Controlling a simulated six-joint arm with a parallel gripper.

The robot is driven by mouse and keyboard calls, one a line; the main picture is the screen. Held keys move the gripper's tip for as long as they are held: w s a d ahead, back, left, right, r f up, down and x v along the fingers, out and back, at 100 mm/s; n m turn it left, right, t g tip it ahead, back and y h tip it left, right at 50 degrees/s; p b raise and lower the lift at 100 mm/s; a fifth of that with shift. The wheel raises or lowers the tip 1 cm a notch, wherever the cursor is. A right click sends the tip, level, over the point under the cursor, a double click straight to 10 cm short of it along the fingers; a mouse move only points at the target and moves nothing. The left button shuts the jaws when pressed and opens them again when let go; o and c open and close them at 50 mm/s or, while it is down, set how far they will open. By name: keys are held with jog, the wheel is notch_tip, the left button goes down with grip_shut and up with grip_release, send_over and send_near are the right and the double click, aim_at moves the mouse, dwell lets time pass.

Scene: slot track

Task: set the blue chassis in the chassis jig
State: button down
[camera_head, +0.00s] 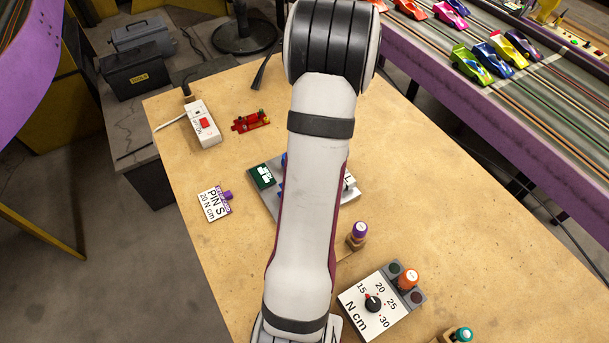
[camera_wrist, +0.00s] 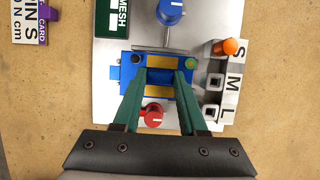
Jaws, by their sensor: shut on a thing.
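The blue chassis (camera_wrist: 128,74), with yellow patches and a green and a black round part at its corners, lies between the two green fingers of my gripper (camera_wrist: 160,78) in the wrist view. My gripper is shut on it. The chassis is over the middle of the grey chassis jig (camera_wrist: 107,110); I cannot tell whether it touches the plate. A blue knob (camera_wrist: 171,10) and a metal bar lie above it in the picture, and a red knob (camera_wrist: 153,115) below. In the head view my arm hides the gripper and most of the jig (camera_head: 258,192).
Sockets marked S, M, L (camera_wrist: 214,82) and an orange-tipped piece (camera_wrist: 231,46) stand at the jig's right. A PIN S card (camera_head: 214,203), a red chassis (camera_head: 250,121), a power strip (camera_head: 203,124) and a torque dial box (camera_head: 372,303) lie around on the table.

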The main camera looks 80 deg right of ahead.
jog(key=shift+f, duration=0.75)
dwell(0.8)
jog(key=shift+c, duration=1.9)
grip_release()
jog(key=shift+r, duration=0.1)
